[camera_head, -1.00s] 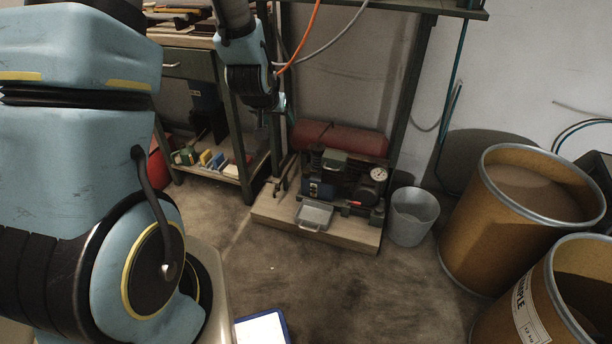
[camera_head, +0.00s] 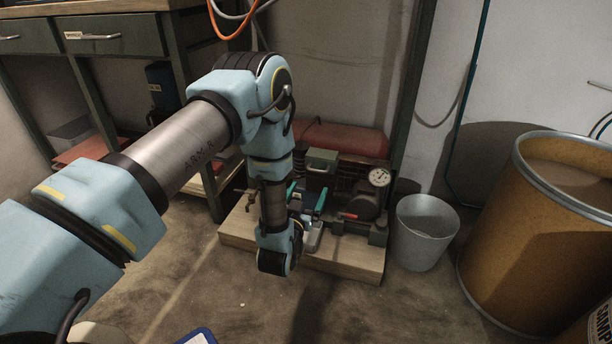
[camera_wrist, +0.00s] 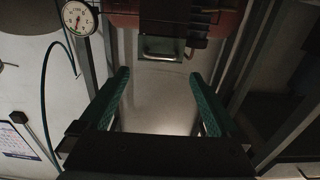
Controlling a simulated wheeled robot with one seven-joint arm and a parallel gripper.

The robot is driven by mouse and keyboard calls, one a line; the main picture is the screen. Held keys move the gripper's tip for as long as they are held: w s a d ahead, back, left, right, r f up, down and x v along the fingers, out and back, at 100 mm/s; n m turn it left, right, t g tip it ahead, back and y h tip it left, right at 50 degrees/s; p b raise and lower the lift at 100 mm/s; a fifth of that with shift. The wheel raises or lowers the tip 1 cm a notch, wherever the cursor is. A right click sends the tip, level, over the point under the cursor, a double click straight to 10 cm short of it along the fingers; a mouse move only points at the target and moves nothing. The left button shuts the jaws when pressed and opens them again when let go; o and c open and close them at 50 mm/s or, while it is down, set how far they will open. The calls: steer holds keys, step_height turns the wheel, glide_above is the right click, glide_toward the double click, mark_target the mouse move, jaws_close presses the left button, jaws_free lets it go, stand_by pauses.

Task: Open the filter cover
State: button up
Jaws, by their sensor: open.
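The likely filter cover is a green box-shaped lid (camera_head: 322,158) on top of the compressor (camera_head: 362,205), and it looks shut. My gripper (camera_head: 307,186) hangs in front of the compressor, just below and nearer than the lid. Its teal fingers are apart, with nothing seen between them. In the wrist view, my gripper (camera_wrist: 158,73) is open, with a green-edged rectangular part (camera_wrist: 165,48) beyond the fingertips; I cannot tell surely whether this is the cover. My wrist hides the compressor's left front.
A red tank (camera_head: 345,138) lies behind. The gauge (camera_head: 380,177) stands right of the lid. A wooden base (camera_head: 350,262) carries the compressor. A grey bucket (camera_head: 424,232) and brown drum (camera_head: 520,240) stand right. A workbench (camera_head: 120,35) is left.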

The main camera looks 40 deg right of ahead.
mark_target(318, 171)
steer(key=b+x, duration=0.2)
steer(key=x, duration=0.8)
steer(key=shift+d+r+b, duration=0.15)
steer(key=shift+d+b, duration=0.05)
steer(key=shift+b, duration=0.2)
steer(key=shift+s, duration=0.1)
jaws_close()
